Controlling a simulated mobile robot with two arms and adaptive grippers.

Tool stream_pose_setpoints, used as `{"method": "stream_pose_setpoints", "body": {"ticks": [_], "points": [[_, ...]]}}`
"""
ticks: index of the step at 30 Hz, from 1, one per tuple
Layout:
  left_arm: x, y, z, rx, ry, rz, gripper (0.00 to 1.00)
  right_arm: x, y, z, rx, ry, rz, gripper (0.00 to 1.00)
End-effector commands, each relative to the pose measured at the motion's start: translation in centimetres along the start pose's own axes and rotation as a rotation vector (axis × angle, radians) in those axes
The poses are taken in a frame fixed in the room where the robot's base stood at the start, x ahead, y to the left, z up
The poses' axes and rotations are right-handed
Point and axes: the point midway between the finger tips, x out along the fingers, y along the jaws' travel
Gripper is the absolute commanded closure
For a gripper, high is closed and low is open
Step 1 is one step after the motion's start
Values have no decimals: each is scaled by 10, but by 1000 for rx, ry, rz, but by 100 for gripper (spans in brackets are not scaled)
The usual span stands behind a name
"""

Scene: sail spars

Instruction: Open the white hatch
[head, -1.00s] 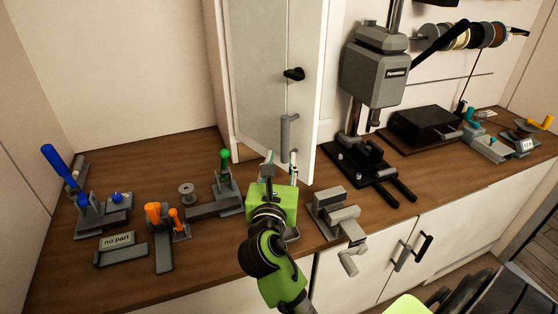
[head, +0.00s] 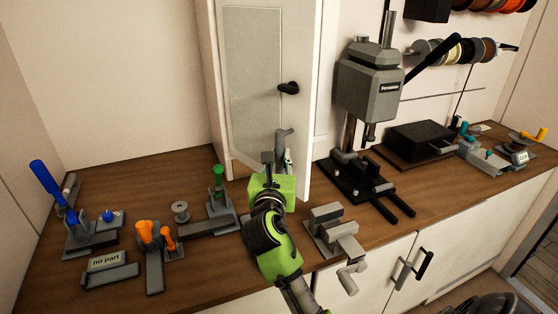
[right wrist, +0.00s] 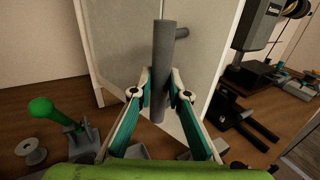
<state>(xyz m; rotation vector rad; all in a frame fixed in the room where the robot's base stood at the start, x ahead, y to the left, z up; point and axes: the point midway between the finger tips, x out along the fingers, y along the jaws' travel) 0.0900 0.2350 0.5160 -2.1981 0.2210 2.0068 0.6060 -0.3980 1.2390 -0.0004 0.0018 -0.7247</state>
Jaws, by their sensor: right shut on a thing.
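The white hatch (head: 254,80) is a tall door with a grey inset panel on the cabinet that stands on the bench. It looks closed. My right gripper (head: 281,160) is at the lower part of the bar. In the right wrist view, its two fingers (right wrist: 160,88) are shut on the grey bar (right wrist: 164,55), one on each side, with the hatch (right wrist: 128,40) behind. The fingertips are partly hidden in the head view. My left gripper is not in view.
A grey vise (head: 332,232) stands close to the right of my arm. A green-handled clamp (head: 220,195) stands to the left. A drill press (head: 368,90) stands right of the cabinet. Orange and blue clamps are farther left on the wooden bench (head: 200,268).

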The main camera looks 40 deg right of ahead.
Motion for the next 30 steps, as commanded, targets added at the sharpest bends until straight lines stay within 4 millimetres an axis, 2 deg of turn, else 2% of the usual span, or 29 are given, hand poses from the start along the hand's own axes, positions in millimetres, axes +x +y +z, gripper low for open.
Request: {"method": "stream_pose_setpoints", "body": {"ticks": [20,21,23,30], "points": [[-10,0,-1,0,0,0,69,-39,59,2,2,-1,4,100],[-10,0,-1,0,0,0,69,-40,60,2,2,-2,2,82],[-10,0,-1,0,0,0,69,-39,59,1,1,-3,2,66],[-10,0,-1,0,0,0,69,-39,58,0,1,-1,1,64]]}}
